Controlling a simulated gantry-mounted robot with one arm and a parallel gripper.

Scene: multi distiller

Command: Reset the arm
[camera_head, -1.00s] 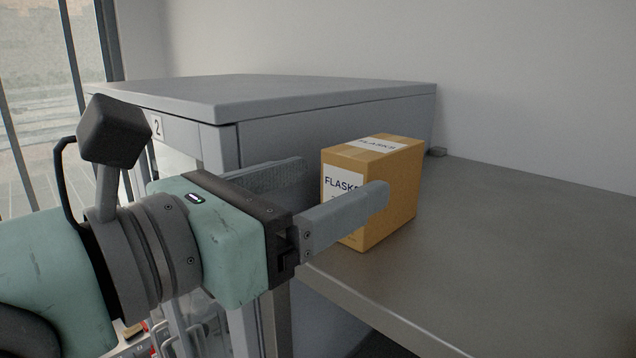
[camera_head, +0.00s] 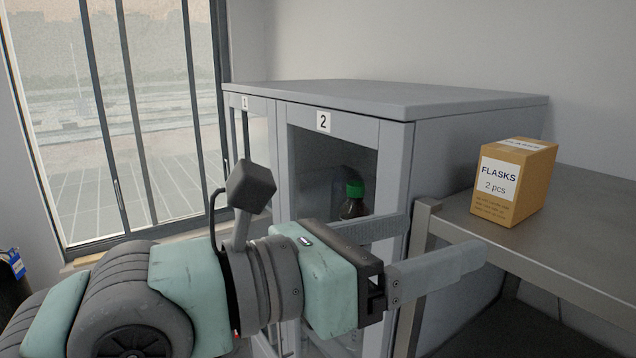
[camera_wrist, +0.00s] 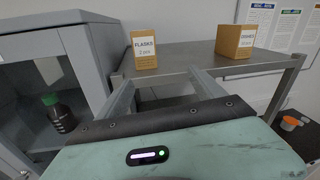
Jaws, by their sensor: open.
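My gripper (camera_head: 446,248) is open and empty. In the head view it is in front of the grey cabinet and the near edge of the metal table, with its fingers pointing right. In the wrist view my gripper (camera_wrist: 167,88) has its two fingers apart, pointing at the table, with nothing between them. The cardboard flasks box (camera_head: 513,182) stands upright on the table, beyond the fingers and apart from them. It also shows in the wrist view (camera_wrist: 145,51).
The grey cabinet (camera_head: 462,147) has glass doors numbered 1 and 2; a green-capped dark bottle (camera_head: 353,200) stands behind door 2. The metal table (camera_head: 590,218) has bare surface right of the flasks box. A second box (camera_wrist: 235,42) stands there. An orange-lidded container (camera_wrist: 289,124) is at lower right.

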